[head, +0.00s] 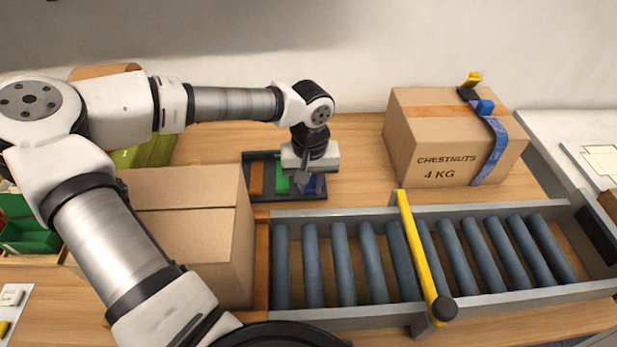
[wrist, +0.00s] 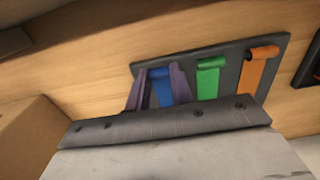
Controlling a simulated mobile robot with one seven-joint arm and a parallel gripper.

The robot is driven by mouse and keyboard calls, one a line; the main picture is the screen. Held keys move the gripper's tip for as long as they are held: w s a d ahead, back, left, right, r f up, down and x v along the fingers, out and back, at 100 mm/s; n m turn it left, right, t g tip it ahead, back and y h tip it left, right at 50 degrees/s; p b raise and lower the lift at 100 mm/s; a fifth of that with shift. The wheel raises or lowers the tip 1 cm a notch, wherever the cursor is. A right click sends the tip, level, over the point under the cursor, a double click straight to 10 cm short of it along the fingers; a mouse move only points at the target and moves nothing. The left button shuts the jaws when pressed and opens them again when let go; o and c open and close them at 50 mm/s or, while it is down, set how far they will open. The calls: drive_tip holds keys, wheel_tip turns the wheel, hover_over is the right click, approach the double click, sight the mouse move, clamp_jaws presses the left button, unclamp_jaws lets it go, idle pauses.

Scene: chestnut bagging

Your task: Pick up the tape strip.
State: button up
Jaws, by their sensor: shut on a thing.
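A dark tray (head: 268,155) on the table holds tape strips side by side, and it also shows in the wrist view (wrist: 229,72). An orange strip (wrist: 257,70) and a green strip (wrist: 208,79) lie in it, apart from my gripper. My gripper (wrist: 158,82) reaches down to the tray, with its two fingers on either side of a blue tape strip (wrist: 162,92), shut on it. The strip is still at its place in the tray. In the head view my gripper (head: 307,183) partly covers the blue strip. Whether the strip is clear of the tray floor cannot be told.
A chestnuts carton (head: 408,138) with blue tape on its side stands right of the tray. A roller conveyor (head: 345,318) with a yellow bar (head: 417,245) lies in front. A plain carton (head: 190,235) stands left of the tray. Bare table shows between tray and chestnuts carton.

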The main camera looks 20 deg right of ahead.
drive_tip(key=shift+c, duration=0.6)
drive_tip(key=shift+r, duration=0.1)
drive_tip(key=shift+r, duration=0.25)
wheel_tip(320, 180, up, 19)
drive_tip(key=b, duration=0.1)
drive_tip(key=shift+r+b, duration=0.15)
drive_tip(key=shift+b, duration=0.15)
